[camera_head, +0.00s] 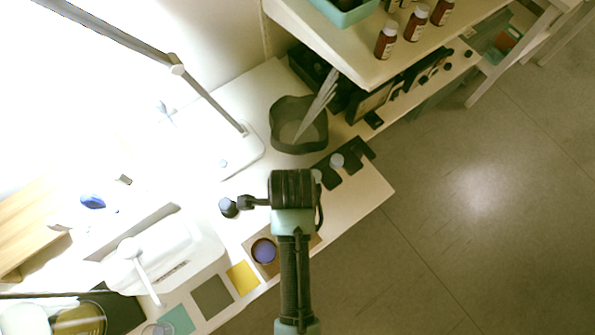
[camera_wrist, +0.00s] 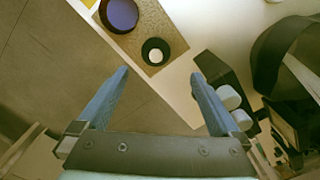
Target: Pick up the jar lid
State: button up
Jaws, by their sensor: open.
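In the wrist view a small round black lid (camera_wrist: 147,44) with a pale round centre lies on a brown speckled board (camera_wrist: 176,42). It looks like the jar lid. A dark round jar (camera_wrist: 121,14) with a blue-purple top or inside stands beside it on the board. The jar also shows in the head view (camera_head: 264,251), where my arm hides the lid. My gripper (camera_wrist: 160,75) is open and empty, its two blue fingers apart, with the lid ahead of and between the fingertips in the picture. The head view shows my gripper (camera_head: 292,188) from above, fingertips hidden.
A black holder with white-topped pieces (camera_wrist: 229,97) is close to the right finger. A dark open bin (camera_head: 297,140) holding long grey pieces stands behind. Yellow (camera_head: 243,279) and grey (camera_head: 212,297) squares lie left of the jar. The table's front edge is near; floor lies beyond.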

jog(key=f, duration=0.6)
jog(key=shift+s+f, duration=0.3)
jog(key=shift+f, duration=0.05)
jog(key=shift+d+f, duration=0.25)
jog(key=shift+f, duration=1.25)
jog(key=shift+d+f, duration=0.2)
jog(key=shift+f, duration=1.3)
jog(key=shift+c, duration=0.3)
